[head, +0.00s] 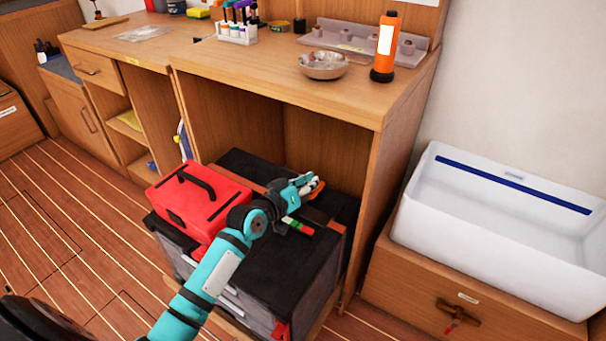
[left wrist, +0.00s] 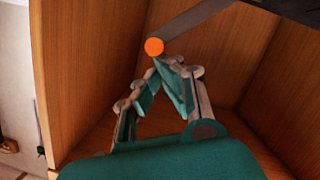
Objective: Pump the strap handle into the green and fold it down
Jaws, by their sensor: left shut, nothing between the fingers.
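A dark case (head: 262,275) with grey sides stands under the bench and has a black top. A small gauge strip (head: 298,226) with green, white and red bands lies on that top, beside my left gripper (head: 316,184). The left gripper is shut with nothing held; its fingertips meet (left wrist: 163,64) in the left wrist view. Just beyond them is a round orange knob (left wrist: 153,46) at the end of a dark grey bar (left wrist: 196,17), seemingly the strap handle. I cannot tell whether the fingertips touch it. In the head view my gripper mostly hides the handle. My right gripper is out of view.
A red toolbox (head: 200,203) sits on the case, left of my arm. The bench's side panel (head: 378,200) stands close on the right. A white sink (head: 500,235) is farther right. An orange bottle (head: 385,50) and metal bowl (head: 323,66) stand on the bench above.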

